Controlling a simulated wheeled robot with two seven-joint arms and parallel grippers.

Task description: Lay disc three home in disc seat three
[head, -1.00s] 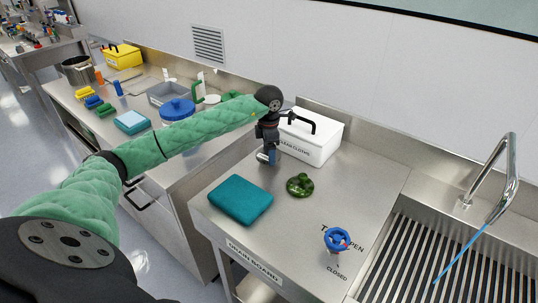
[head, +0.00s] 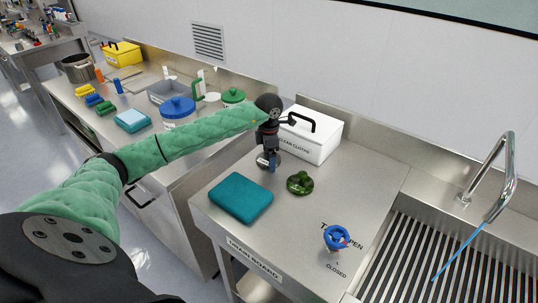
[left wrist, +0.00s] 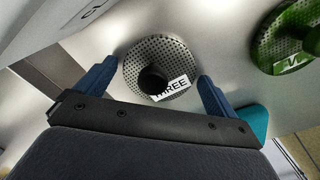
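Disc three (left wrist: 158,55) is a grey perforated disc with a dark round knob and a white label reading THREE. It lies on the drain board, and in the head view only part of it shows below the gripper, near the white box. My left gripper (left wrist: 157,72) is open above it, with its blue fingers apart on either side of the disc. In the head view, the left gripper (head: 270,164) points down at the board. I cannot make out disc seat three in either view. My right gripper is not in view.
A green disc (head: 300,183) lies beside the gripper, and a teal folded cloth (head: 240,197) lies in front. The white clean cloths box (head: 312,138) stands behind. Blue-lidded (head: 178,107) and green-lidded (head: 232,96) jars stand left.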

